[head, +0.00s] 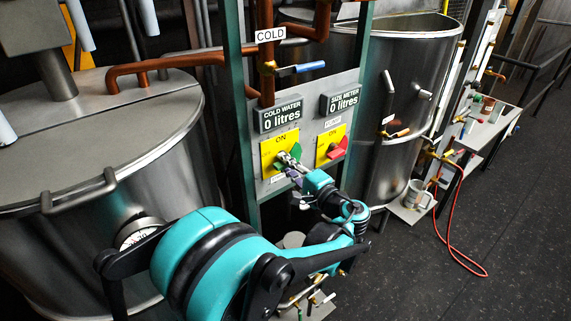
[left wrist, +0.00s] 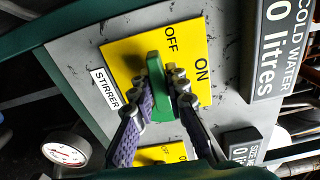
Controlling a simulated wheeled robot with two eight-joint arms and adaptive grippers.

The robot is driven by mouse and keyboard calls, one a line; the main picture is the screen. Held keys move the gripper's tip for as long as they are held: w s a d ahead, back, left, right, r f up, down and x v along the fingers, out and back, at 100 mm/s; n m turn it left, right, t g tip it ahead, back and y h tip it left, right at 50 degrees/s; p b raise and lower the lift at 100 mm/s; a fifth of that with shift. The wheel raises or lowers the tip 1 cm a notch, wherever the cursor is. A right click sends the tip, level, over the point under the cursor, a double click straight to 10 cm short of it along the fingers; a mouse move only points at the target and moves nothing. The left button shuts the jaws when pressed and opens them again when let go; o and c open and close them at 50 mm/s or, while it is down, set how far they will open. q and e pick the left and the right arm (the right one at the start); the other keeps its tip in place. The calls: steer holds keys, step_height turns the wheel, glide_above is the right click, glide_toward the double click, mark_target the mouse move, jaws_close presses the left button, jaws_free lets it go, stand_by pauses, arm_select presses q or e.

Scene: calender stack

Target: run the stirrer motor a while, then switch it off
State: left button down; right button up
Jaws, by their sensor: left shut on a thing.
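The stirrer switch is a green knob (left wrist: 158,92) on a yellow plate (left wrist: 120,62) marked OFF and ON, with a STIRRER label (left wrist: 104,88) beside it. In the left wrist view the knob's long side runs up and down, its upper end near the OFF word. I cannot tell which mark it is set to. The green knob (head: 295,150) also shows in the head view, partly hidden by my fingers. My left gripper (left wrist: 159,82) is shut on the knob, one finger on each side. It also shows in the head view (head: 286,160). My right gripper is out of view.
A second yellow plate with a red knob (head: 336,152) sits just right of the stirrer switch. Above are two meters (head: 281,114) reading 0 litres and a blue-handled valve (head: 300,69). Steel tanks (head: 160,135) stand on both sides. Open floor (head: 430,285) lies at the right.

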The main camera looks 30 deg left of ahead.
arm_select(q)
steer(key=m, duration=0.4)
steer(key=shift+w+r+m, duration=0.1)
steer(key=shift+r+m, duration=0.2)
steer(key=m, duration=0.4)
steer(key=shift+w+d+r+m, duration=0.1)
steer(key=shift+w+r+m, duration=0.1)
steer(key=shift+m, duration=0.1)
steer(key=m, duration=0.4)
steer(key=shift+w+d+r, duration=0.1)
steer(key=shift+w+r, duration=0.05)
steer(key=shift+w, duration=0.05)
steer(key=shift+w+d+m, duration=0.1)
steer(key=shift+w+m, duration=0.05)
steer(key=shift+m, duration=0.9)
steer(key=shift+w+m, duration=0.1)
steer(key=shift+m, duration=0.95)
steer(key=c, duration=1.5)
jaws_free()
steer(key=shift+d+r, duration=0.1)
steer(key=v, duration=1.2)
